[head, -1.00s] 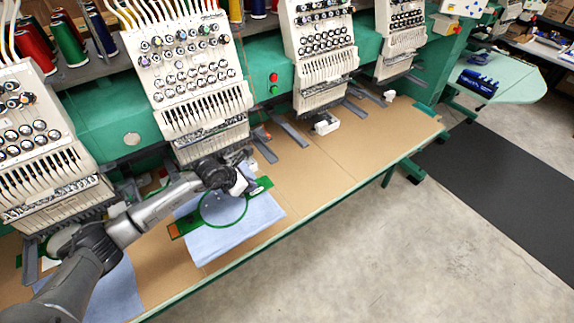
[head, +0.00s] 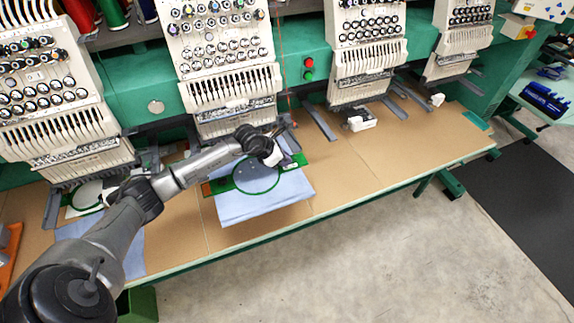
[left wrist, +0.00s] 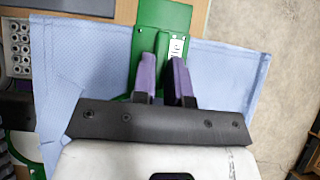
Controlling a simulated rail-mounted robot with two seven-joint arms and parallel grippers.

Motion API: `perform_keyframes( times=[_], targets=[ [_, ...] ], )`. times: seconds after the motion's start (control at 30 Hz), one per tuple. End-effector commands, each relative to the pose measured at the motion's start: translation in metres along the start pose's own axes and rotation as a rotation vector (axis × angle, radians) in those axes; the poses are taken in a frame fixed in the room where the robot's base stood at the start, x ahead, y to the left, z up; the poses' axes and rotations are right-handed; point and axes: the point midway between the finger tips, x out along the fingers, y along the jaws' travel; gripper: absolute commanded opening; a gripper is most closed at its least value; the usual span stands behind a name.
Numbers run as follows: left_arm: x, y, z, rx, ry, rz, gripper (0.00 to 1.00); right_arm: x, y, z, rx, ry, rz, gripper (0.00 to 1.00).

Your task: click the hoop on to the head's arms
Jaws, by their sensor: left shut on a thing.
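The hoop (head: 257,190) is a green ring on a green frame with light blue cloth (head: 258,206) hanging from it. It is in front of and below the second sewing head from the left (head: 228,72). My left gripper (head: 284,147) is shut at the hoop's right end. In the left wrist view, its purple fingers (left wrist: 164,72) stand either side of a raised green tab on the hoop's plate (left wrist: 162,20), over the blue cloth. A grey arm of the head (head: 285,124) shows behind the gripper. The joint between hoop and arms is hidden. My right gripper is out of view.
Another hoop with cloth (head: 86,194) sits under the leftmost head (head: 55,95). Grey arms (head: 318,122) of the third head stick out over the tan table (head: 345,165).

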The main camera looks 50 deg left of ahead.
Motion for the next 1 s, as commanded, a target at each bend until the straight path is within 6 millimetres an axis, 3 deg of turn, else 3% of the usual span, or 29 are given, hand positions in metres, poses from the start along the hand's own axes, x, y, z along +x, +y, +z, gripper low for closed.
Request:
perform_keyframes(
  times=[0.3, 1.0],
  targets=[
    [0.009, 0.03, -0.007, -0.001, -0.005, 0.002, 0.0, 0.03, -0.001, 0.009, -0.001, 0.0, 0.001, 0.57],
    [0.011, 0.086, -0.009, 0.0, -0.003, 0.002, 0.0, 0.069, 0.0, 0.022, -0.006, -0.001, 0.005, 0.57]
  ],
)
